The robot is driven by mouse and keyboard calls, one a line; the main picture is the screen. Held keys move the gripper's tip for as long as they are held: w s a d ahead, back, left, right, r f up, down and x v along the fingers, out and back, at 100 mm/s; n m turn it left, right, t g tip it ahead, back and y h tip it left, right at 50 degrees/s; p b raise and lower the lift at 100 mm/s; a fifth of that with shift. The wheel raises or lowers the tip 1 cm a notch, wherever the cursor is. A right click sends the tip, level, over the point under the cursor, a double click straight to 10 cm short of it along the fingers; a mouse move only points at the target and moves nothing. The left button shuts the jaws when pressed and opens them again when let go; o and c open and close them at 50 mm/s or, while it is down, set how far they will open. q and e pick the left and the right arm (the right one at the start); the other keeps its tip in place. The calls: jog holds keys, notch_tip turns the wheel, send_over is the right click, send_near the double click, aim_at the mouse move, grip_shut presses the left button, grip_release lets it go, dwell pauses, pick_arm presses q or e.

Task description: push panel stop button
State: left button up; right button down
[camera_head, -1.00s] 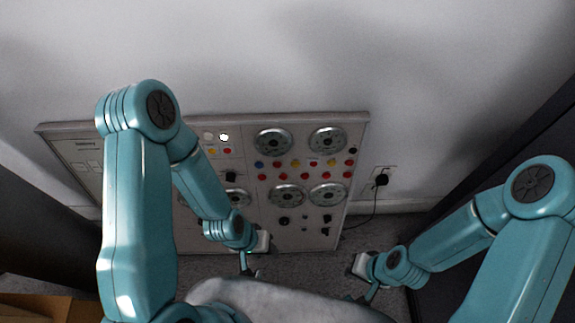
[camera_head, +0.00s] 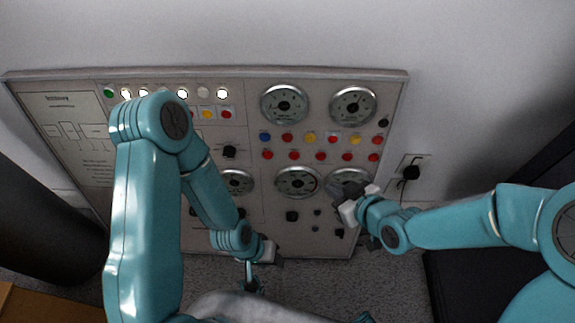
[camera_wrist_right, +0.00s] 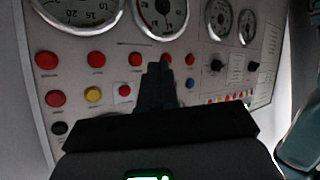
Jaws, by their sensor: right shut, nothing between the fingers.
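The control panel (camera_head: 215,240) stands against the wall, with dials, lamps and rows of red, yellow and blue buttons. Which button is the stop button I cannot tell. In the right wrist view, several red buttons, one of them here (camera_wrist_right: 57,98), show left of and behind the fingers. My right gripper (camera_head: 335,198) is shut and empty, in front of the panel's lower right dial (camera_head: 347,178). It also shows in the right wrist view (camera_wrist_right: 157,72), its fingers overlapping the button rows; contact cannot be told. My left gripper (camera_head: 270,262) hangs low before the panel's bottom edge, its jaws unclear.
A wall socket with a black plug (camera_head: 411,172) is right of the panel. Dark furniture (camera_head: 470,285) stands at the right and a dark rounded object (camera_head: 50,225) at the left. A wooden surface (camera_head: 45,305) shows at the lower left. Grey carpet lies below the panel.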

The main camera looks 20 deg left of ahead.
aim_at(287, 139)
pick_arm(q)
notch_tip(287, 139, down, 13)
jog(key=w+b, duration=0.1)
jog(key=b, duration=0.9)
jog(key=shift+a+f, duration=0.2)
jog(key=shift+a, duration=0.15)
pick_arm(e)
jog(key=s+a+r+n+y, duration=0.2)
jog(key=a+r+n+y, duration=0.2)
jog(key=a+n, duration=0.6)
jog(key=shift+a+y, duration=0.35)
jog(key=shift+y, duration=0.45)
jog(key=shift+r, duration=0.1)
pick_arm(q)
jog(key=shift+s+d+r+p, duration=0.15)
jog(key=shift+s+r+p, duration=0.2)
jog(key=shift+r+p, duration=0.35)
jog(key=shift+s+d+r+p, duration=0.1)
jog(key=shift+s+r+p, duration=0.25)
jog(key=shift+r+p, duration=0.3)
pick_arm(e)
jog(key=w+a+f, duration=0.2)
jog(key=w, duration=0.6)
jog(key=shift+w+a, duration=0.15)
jog(key=shift+w, duration=0.05)
jog(key=shift+w, duration=0.15)
jog(key=shift+w+a, duration=0.1)
jog(key=shift+w, duration=0.15)
